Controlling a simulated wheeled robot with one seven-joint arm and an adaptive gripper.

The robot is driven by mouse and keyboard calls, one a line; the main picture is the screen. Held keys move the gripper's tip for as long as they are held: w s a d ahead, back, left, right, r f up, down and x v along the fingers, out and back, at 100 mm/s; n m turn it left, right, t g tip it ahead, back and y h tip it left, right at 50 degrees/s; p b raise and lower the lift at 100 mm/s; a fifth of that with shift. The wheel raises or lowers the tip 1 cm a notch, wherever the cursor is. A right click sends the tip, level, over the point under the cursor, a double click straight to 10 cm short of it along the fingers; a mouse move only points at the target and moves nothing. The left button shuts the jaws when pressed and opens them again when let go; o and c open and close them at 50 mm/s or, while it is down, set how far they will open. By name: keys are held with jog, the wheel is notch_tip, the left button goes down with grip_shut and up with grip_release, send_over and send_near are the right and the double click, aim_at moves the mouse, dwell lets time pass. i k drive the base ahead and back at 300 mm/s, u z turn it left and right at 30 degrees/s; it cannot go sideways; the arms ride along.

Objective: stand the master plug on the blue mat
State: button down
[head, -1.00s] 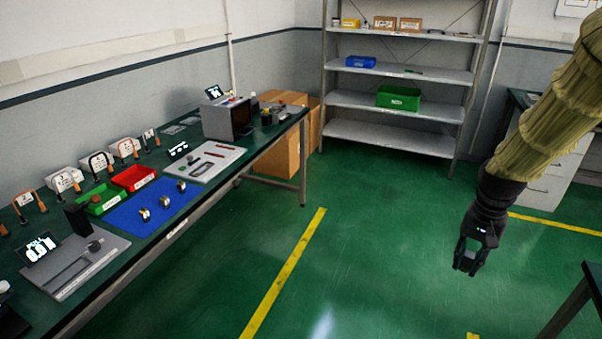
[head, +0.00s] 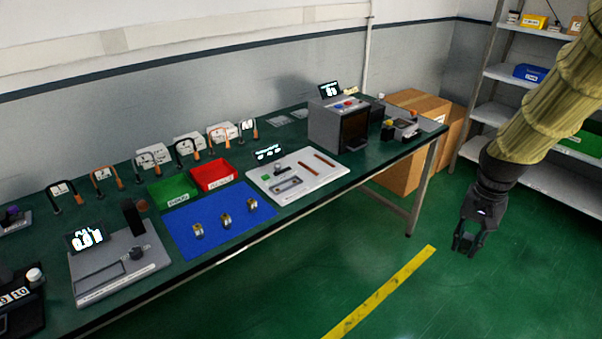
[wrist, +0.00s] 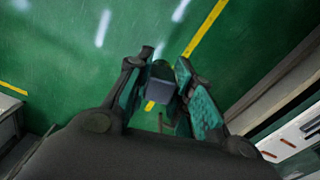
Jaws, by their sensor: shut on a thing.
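The blue mat (head: 213,206) lies on the bench at the left in the head view. Several small metal pieces stand on it, such as the left piece (head: 198,231), the middle piece (head: 225,220) and the right piece (head: 252,205). My gripper (head: 466,245) hangs over the green floor, well to the right of the bench and apart from it. In the wrist view, a dark grey block-like piece (wrist: 162,88) sits between the fingers of my gripper (wrist: 168,82), probably the master plug. The fingers partly hide it.
A green bin (head: 173,191) and a red bin (head: 212,176) stand behind the mat. A scale (head: 120,265) is left of it, a white tray (head: 300,174) right of it. A grey machine (head: 338,122) stands further right. Floor beside the bench is clear.

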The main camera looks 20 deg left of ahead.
aim_at(209, 202)
jog(key=u, duration=0.75)
jog(key=i, duration=0.7)
jog(key=u, duration=0.8)
